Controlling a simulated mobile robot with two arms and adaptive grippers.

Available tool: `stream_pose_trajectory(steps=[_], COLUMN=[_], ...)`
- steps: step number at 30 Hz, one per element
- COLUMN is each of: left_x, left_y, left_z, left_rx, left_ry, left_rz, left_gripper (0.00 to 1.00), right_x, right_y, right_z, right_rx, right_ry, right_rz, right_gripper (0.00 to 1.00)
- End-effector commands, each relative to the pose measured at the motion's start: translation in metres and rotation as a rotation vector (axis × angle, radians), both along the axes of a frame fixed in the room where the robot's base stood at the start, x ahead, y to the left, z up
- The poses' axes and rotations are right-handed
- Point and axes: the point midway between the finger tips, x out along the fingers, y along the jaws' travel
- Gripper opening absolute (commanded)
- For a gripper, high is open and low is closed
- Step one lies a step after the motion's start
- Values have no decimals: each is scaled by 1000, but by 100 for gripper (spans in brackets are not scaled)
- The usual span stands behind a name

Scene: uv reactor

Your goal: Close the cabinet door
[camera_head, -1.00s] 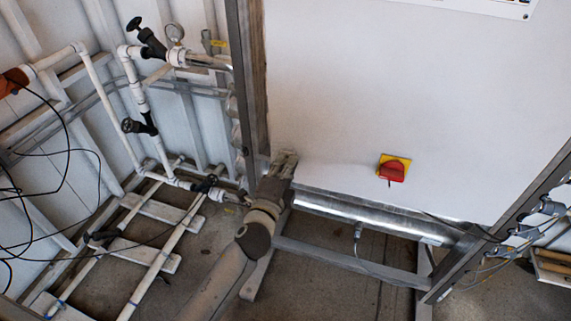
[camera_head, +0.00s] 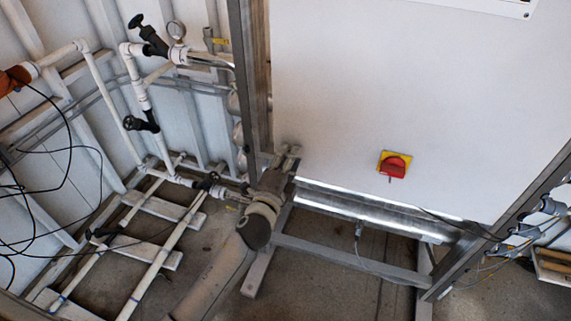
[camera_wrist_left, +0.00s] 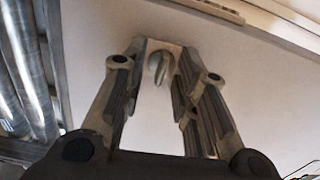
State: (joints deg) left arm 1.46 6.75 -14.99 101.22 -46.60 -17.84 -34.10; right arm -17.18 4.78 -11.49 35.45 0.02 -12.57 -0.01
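The cabinet's large white front panel (camera_head: 400,90) fills the upper right of the head view. I cannot tell whether this panel is the door or how far it stands open. My left gripper (camera_head: 288,152) is at the panel's lower left corner, beside the grey upright post. In the left wrist view its two fingers (camera_wrist_left: 160,48) are apart, facing a white surface (camera_wrist_left: 245,85). A grey oval metal fitting (camera_wrist_left: 158,66), perhaps a handle or latch, shows between the fingers. Contact with it cannot be told. My right gripper is not in view.
A red and yellow rotary switch (camera_head: 395,164) sits on the panel. The grey metal post (camera_head: 252,80) stands at its left. White pipes with black valves (camera_head: 141,122) and a gauge (camera_head: 177,30) are at the left. A metal frame bar (camera_head: 350,262) runs low under the cabinet.

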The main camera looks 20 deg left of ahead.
Motion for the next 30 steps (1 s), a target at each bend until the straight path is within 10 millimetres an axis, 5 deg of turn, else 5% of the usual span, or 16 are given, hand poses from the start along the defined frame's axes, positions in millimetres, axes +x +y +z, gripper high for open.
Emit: stream_pose_trajectory(steps=[21,30], left_x=[-104,-119], left_y=[3,4], left_z=[-1,0], left_rx=[-2,0], left_ry=[2,1], left_rz=[0,0], left_gripper=[28,28], right_x=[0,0], right_y=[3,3], right_z=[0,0], right_rx=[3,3], right_ry=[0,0], right_rz=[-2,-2], right_gripper=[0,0])
